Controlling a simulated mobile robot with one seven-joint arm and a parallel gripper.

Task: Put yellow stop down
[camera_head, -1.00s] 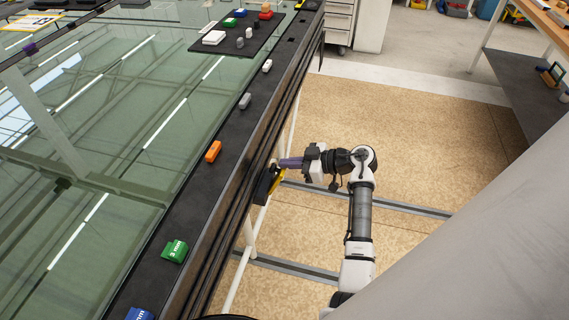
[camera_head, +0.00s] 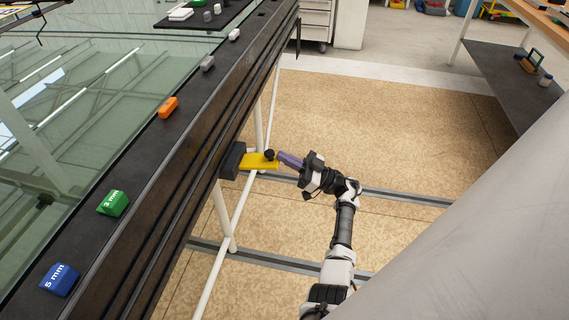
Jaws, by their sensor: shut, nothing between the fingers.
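The yellow stop (camera_head: 262,162) sticks out flat to the right from a dark block (camera_head: 232,160) on the side of the glazing table. A small black knob (camera_head: 269,154) sits at its outer end. My gripper (camera_head: 281,156) has purple fingers, which are shut with nothing between them. The fingertips are right beside the knob and the outer end of the stop. I cannot tell whether they touch it.
The table's dark edge (camera_head: 150,165) carries an orange block (camera_head: 168,107), a green "3 mm" block (camera_head: 113,203) and a blue "5 mm" block (camera_head: 60,279). Glass (camera_head: 70,130) fills the table's inside. The floor (camera_head: 370,140) to the right is open. A shelf (camera_head: 505,75) stands at the far right.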

